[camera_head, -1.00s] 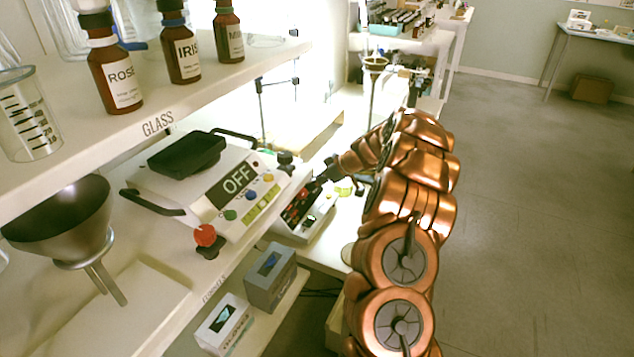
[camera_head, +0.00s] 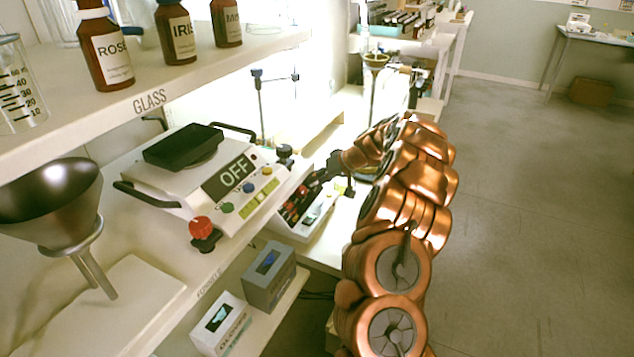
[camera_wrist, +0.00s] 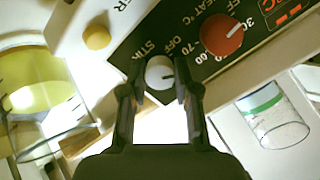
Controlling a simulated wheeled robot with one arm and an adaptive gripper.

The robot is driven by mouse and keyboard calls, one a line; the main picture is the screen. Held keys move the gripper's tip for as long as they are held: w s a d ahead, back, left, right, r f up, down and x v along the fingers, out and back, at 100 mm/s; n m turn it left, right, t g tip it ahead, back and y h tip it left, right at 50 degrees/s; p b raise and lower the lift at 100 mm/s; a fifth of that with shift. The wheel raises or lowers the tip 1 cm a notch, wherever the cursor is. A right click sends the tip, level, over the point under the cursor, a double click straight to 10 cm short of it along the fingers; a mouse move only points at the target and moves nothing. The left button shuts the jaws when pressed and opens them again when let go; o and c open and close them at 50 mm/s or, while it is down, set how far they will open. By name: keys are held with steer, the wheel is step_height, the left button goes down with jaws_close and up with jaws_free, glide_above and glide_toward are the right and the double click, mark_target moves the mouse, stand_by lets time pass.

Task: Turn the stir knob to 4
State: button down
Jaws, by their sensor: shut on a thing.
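The stir knob (camera_wrist: 159,73) is a small white dial with a dark pointer line, beside the word "STIR" in the wrist view. My gripper (camera_wrist: 160,90) has its two dark fingers around the knob, one on each side, shut on it. The numbers around the stir knob are mostly hidden by the fingers. The red heat knob (camera_wrist: 221,34) with a white line sits just beside it on the dark panel (camera_wrist: 188,22). In the head view my gripper (camera_head: 318,178) reaches the hotplate stirrer (camera_head: 297,214), and the knob itself is hard to make out.
In the wrist view, a yellow round button (camera_wrist: 96,37) is near the panel, a beaker with yellow liquid (camera_wrist: 38,85) is at left, and a vial with a green band (camera_wrist: 272,115) is at right. In the head view, a machine reading "OFF" (camera_head: 232,174) stands nearer on the bench.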

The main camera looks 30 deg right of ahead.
steer(key=m, duration=0.5)
steer(key=shift+r+m+y+p, duration=0.1)
steer(key=shift+m+y+p, duration=0.2)
steer(key=shift+p, duration=0.1)
steer(key=m+p, duration=0.2)
steer(key=m, duration=0.4)
steer(key=shift+t+p, duration=0.3)
steer(key=m+p, duration=0.2)
steer(key=m, duration=0.1)
steer(key=shift+d+m, duration=0.1)
steer(key=shift+m, duration=0.3)
steer(key=m+p, duration=0.2)
steer(key=m, duration=0.1)
steer(key=shift+r+m+t, duration=0.1)
steer(key=shift+m+t, duration=0.3)
steer(key=shift+f+m+p, duration=0.2)
steer(key=shift+m+p, duration=1.2)
steer(key=shift+m, duration=1)
steer(key=c, duration=0.8)
jaws_free()
steer(key=shift+c, duration=0.2)
